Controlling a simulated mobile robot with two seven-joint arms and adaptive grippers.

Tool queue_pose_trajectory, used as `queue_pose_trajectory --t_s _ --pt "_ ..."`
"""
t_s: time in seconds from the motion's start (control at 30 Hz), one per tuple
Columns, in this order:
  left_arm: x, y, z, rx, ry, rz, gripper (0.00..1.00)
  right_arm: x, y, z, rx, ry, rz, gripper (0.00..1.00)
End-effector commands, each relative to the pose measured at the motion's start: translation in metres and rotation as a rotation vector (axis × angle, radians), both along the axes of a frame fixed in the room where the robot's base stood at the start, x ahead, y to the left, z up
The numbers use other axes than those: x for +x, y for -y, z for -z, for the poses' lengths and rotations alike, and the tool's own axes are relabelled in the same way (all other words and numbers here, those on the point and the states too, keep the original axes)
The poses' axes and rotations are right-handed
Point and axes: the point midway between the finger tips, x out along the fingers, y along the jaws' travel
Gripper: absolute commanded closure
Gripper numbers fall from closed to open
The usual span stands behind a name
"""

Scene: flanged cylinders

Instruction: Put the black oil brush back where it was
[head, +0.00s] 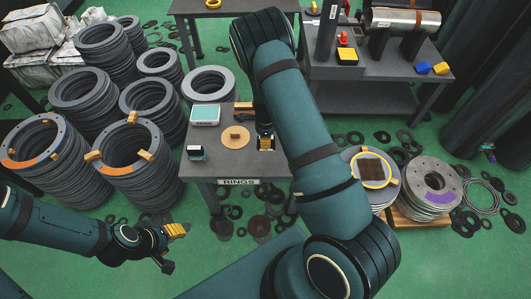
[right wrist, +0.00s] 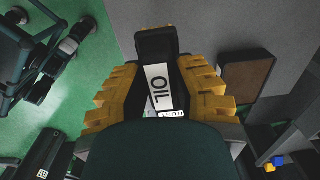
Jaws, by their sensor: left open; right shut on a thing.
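My right gripper (head: 266,143) is over the right part of the small grey table marked RINGS (head: 222,172). In the right wrist view its yellow fingers (right wrist: 160,95) stand on both sides of a black thing with a white OIL label, the oil brush (right wrist: 156,44), and are shut on it. The brush's lower part is hidden by my gripper. In the head view the brush is mostly hidden by my right arm and gripper. My left gripper (head: 177,231) is open and empty, low over the green floor, left of the table's front.
On the table are a teal-and-white box (head: 205,115), a small dark box with a white label (head: 196,152) and a round tan disc (head: 235,137). Stacks of grey rings (head: 138,175) crowd the left. A grey workbench (head: 420,58) stands at the back right.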

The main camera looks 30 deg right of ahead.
Motion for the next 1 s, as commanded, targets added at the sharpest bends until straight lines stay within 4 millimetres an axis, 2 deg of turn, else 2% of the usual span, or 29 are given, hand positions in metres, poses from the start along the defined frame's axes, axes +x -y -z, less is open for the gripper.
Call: queue_pose_trajectory --t_s 0.03,0.1,0.37,0.5,0.97,1.0 --pt "0.001 0.000 0.005 0.000 0.002 -0.001 0.53 -0.001 0.000 0.013 0.000 -0.002 0.000 1.00" --pt "0.001 0.000 0.008 0.000 0.003 -0.001 0.53 -0.001 0.000 0.026 0.000 -0.004 -0.001 1.00" --pt "0.003 -0.001 0.013 0.002 0.006 -0.001 0.53 -0.001 0.000 0.051 0.000 -0.001 -0.003 1.00" --pt "0.004 -0.001 0.018 0.002 0.009 -0.002 0.53 -0.001 0.000 0.071 0.000 -0.002 -0.004 1.00" --pt "0.004 -0.001 0.023 0.002 0.010 -0.003 0.53 0.000 0.000 0.080 0.000 0.000 -0.005 1.00" --pt "0.005 -0.001 0.022 0.002 0.010 -0.003 0.53 0.000 0.000 0.079 0.000 0.000 -0.005 0.58"
